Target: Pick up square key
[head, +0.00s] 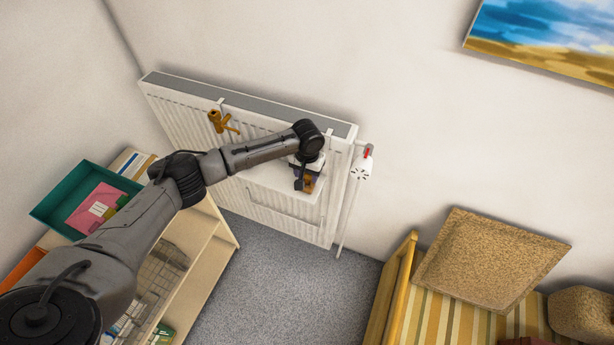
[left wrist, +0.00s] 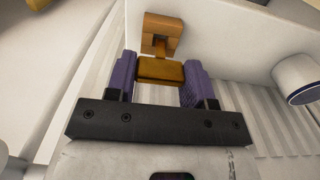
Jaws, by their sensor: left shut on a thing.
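The square key is a brass-coloured piece with a flat grip and a blockier far end (left wrist: 162,36). It also shows as a small orange-brown patch (head: 309,184) at the radiator front in the head view. My left gripper (head: 304,181) points down there, and in the left wrist view its two purple fingers (left wrist: 160,72) are shut on the key's flat part from both sides. The blocky end sticks out beyond the fingertips, close to a white surface; I cannot tell whether it touches. My arm hides part of the radiator. My right gripper is not in view.
The white radiator (head: 180,103) carries a hung white tray (head: 262,190) and another brass piece (head: 222,122) at its upper left. A valve (head: 361,168) is at its right. A shelf with a green box (head: 68,187) is left; a striped bench (head: 430,318) is right.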

